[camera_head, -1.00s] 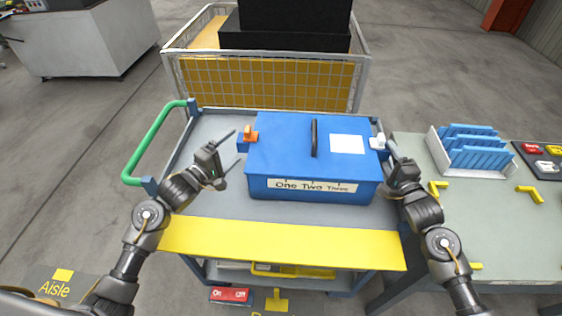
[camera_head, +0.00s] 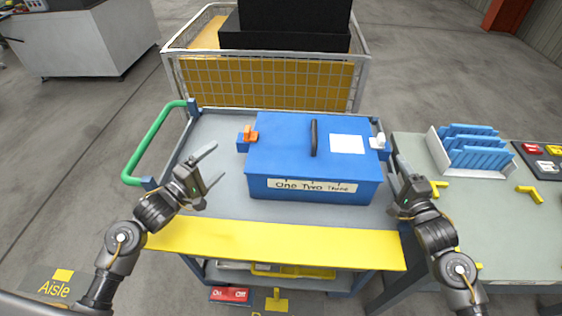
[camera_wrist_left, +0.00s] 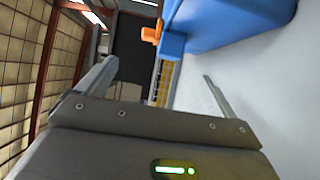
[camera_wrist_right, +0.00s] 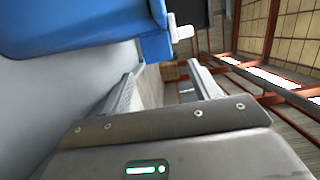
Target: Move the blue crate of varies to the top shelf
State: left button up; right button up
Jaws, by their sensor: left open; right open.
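The blue crate (camera_head: 275,150) sits closed on the top of a grey cart (camera_head: 215,135). It has a black handle on its lid, a white label and a strip reading "One Two Three". An orange latch (camera_head: 250,134) is on its left side and a white latch (camera_head: 380,140) on its right. My left gripper (camera_head: 214,164) is open and empty, left of the crate and apart from it. My right gripper (camera_head: 398,168) is open and empty, just right of the crate. The crate also shows in the left wrist view (camera_wrist_left: 215,22) and right wrist view (camera_wrist_right: 80,25).
A yellow strip (camera_head: 280,245) runs along the cart's front edge, and a green handle (camera_head: 152,140) is at its left. A wire cage (camera_head: 265,85) stands behind. A table (camera_head: 480,210) with a rack of blue panels (camera_head: 470,150) stands at right.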

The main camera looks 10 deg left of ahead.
jog(key=v, duration=0.6)
jog(key=shift+s, duration=0.2)
